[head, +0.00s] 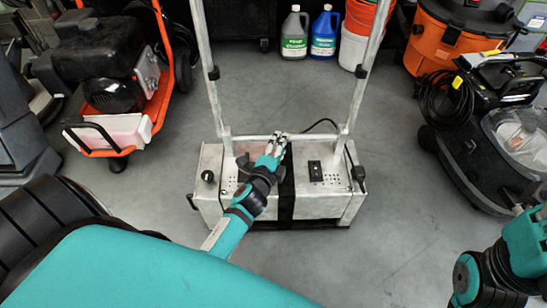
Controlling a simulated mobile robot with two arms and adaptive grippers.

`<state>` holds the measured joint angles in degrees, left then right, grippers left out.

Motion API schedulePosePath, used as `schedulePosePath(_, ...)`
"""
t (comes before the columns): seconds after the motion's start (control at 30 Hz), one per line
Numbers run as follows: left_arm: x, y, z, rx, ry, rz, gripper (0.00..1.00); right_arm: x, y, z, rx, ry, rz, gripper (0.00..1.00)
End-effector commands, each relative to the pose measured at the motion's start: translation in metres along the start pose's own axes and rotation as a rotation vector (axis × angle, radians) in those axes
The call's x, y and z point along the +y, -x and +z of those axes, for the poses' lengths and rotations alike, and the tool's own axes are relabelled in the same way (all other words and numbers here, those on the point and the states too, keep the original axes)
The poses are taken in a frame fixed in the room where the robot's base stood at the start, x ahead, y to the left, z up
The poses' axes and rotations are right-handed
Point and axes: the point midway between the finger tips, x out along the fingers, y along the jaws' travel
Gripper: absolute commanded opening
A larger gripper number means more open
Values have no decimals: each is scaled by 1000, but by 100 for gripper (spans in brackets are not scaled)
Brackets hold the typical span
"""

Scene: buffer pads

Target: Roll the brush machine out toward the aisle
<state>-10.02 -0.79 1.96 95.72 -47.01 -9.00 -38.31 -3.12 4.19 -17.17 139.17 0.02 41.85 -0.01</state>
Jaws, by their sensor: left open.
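The brush machine (333,204) stands on the grey floor in the middle of the head view. It has a low, scuffed silver body with a black band down its middle. Two tall metal handle posts rise from it and run out of the top of the picture, joined low down by a crossbar. My left arm reaches in over the body. My left gripper (276,143) is open at the crossbar; I cannot tell whether it touches the bar. Part of my right arm shows at the lower right, but its gripper is out of sight.
An orange-framed machine (157,104) stands at the left. An orange vacuum (447,40) and a grey carpet cleaner (470,150) crowd the right. Bare floor lies around the machine.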

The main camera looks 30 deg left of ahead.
Motion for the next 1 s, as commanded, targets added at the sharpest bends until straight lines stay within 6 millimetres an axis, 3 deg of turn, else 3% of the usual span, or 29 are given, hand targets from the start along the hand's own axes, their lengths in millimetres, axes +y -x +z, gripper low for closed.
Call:
schedulePosePath(0.2, 2, 48, 0, 0, 2, 3, 47, 0, 0, 0, 0, 0, 1, 40)
schedulePosePath(0.4, 1, 72, 0, 0, 1, 2, 47, 0, 0, 0, 0, 0, 1, 40)
schedulePosePath(1.0, 0, 76, 0, 0, 0, 1, 47, 0, 0, 0, 1, 0, 1, 40)
